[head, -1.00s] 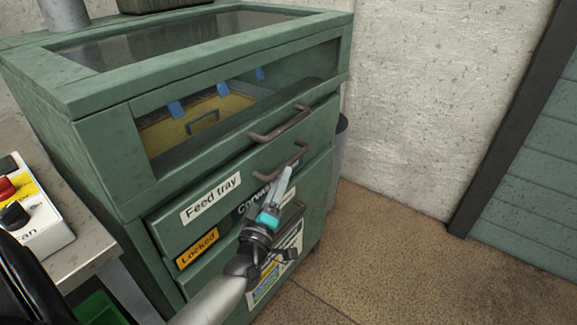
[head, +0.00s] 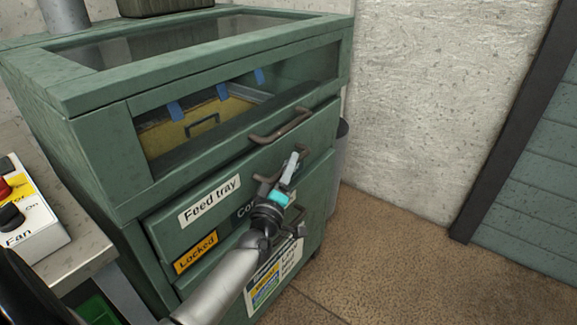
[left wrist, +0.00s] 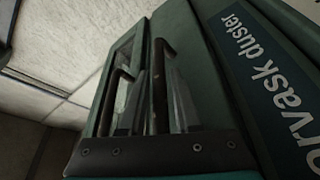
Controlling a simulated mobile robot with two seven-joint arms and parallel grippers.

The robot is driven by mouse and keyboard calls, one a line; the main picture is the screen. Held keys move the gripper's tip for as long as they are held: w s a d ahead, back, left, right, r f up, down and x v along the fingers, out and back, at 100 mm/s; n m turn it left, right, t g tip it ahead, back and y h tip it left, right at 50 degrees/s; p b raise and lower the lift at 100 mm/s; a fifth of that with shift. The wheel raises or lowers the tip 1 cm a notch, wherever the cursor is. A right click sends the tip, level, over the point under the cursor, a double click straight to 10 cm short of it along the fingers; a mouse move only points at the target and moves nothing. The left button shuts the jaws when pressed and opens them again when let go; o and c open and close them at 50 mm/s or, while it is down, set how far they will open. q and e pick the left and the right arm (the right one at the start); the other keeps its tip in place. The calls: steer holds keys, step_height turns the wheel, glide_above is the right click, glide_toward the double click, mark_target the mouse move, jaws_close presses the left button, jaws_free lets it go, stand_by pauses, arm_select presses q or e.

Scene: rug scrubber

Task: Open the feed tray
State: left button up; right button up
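The feed tray (head: 160,231) is the drawer with the white "Feed tray" label in the green cabinet, and its front looks closed. Its brown bar handle (head: 266,180) is partly hidden by my left gripper (head: 290,168). In the left wrist view, my left gripper (left wrist: 158,118) has its two fingers apart. The handle (left wrist: 160,75) appears between them; I cannot tell whether either finger touches it. My right gripper is not in view.
Above is a glazed section with its own handle (head: 281,127). A control box (head: 40,228) stands on a bench at left. The floor (head: 410,280) at right is clear.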

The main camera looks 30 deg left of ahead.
arm_select(q)
jaws_close()
stand_by(1.1)
